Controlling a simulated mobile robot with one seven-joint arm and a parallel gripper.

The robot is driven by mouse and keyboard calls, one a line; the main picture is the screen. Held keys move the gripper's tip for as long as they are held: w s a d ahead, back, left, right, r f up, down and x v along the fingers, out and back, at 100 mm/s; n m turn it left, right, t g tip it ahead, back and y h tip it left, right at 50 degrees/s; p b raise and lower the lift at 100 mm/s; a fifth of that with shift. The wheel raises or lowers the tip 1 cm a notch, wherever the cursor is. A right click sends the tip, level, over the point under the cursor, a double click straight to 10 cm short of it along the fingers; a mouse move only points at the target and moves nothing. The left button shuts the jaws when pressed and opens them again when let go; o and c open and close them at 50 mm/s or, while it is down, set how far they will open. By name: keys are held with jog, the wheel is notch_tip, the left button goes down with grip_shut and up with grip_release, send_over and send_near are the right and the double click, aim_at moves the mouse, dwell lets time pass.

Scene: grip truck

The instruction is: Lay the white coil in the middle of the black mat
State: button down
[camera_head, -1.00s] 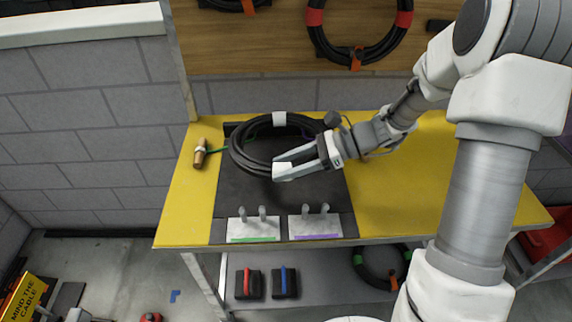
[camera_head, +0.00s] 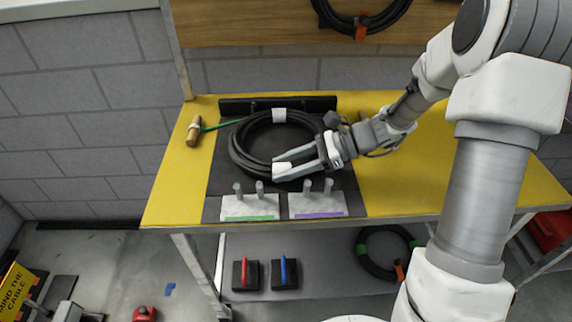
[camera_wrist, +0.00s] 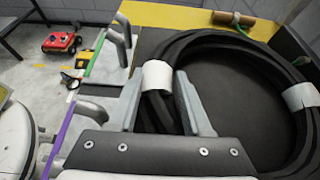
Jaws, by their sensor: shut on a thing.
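The white coil is a ring of black cable (camera_head: 238,150) with white bands (camera_head: 279,115), over the black mat (camera_head: 220,172) on the yellow bench. It looks flat and roughly central; I cannot tell whether its whole underside touches. My gripper (camera_head: 281,165) is shut on the coil's front-right part. In the wrist view, its fingers (camera_wrist: 161,100) straddle the black strands (camera_wrist: 153,108) beside a white band (camera_wrist: 157,74). The mat (camera_wrist: 245,85) shows inside the ring.
A black rail (camera_head: 300,103) stands behind the coil. Two pale plates with grey pegs, one green-edged (camera_head: 250,207) and one purple-edged (camera_head: 318,206), lie in front. A wooden handle (camera_head: 194,131) with a green cord lies left.

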jog(key=shift+w+f, duration=0.1)
jog(key=shift+c, duration=1.3)
grip_release()
jog(key=shift+f, duration=0.1)
jog(key=p+v, duration=0.3)
jog(key=v, duration=1.4)
jog(key=shift+d+r, duration=0.2)
jog(key=s+a+r+n+t+h+p, duration=0.2)
jog(key=s+r+n+h+p, duration=0.3)
jog(key=s+r+n, duration=0.4)
jog(key=s+a+r+n+t+h+p, duration=0.2)
jog(key=s+r+n+h+p, duration=0.3)
jog(key=s+r+n+h, duration=0.3)
notch_tip(320, 180, up, 3)
jog(key=shift+s+a+r+n+t+p, duration=0.15)
jog(key=shift+s+n+t+p, duration=0.3)
jog(key=shift+s+t, duration=0.35)
